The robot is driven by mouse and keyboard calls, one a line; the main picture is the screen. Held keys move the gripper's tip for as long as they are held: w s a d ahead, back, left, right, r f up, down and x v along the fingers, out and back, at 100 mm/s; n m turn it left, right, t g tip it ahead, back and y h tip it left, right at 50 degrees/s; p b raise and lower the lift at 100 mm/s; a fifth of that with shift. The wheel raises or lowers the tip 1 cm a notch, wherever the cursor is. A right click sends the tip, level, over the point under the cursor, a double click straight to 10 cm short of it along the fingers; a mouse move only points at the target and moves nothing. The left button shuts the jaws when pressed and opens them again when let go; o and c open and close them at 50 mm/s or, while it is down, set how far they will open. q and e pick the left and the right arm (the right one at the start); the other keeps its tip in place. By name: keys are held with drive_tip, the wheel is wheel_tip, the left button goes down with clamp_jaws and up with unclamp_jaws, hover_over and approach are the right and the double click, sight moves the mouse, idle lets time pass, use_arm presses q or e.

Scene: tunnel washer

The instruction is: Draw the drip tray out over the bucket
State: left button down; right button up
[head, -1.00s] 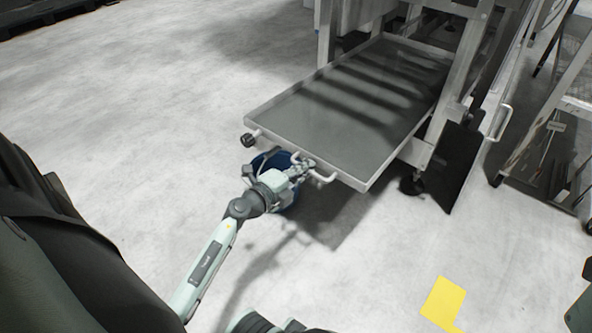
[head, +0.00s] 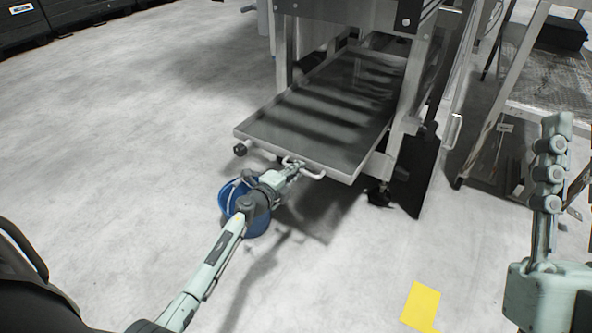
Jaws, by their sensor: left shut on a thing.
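The drip tray (head: 318,120) is a flat, shallow grey metal tray. It sticks out from under the machine frame, with shadow stripes across it. The blue bucket (head: 229,198) stands on the floor in front of the tray's front edge, partly hidden behind my left arm. My right arm stands at the right edge; its jaw opening cannot be made out.
The machine's metal leg (head: 404,125) and a dark panel (head: 420,170) stand right of the tray. A metal stand (head: 500,125) is further right. A yellow floor mark (head: 421,304) lies at the front. The concrete floor at left is clear.

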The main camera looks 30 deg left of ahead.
use_arm(q)
drive_tip(key=c, duration=1.9)
unclamp_jaws()
drive_tip(key=v, duration=1.2)
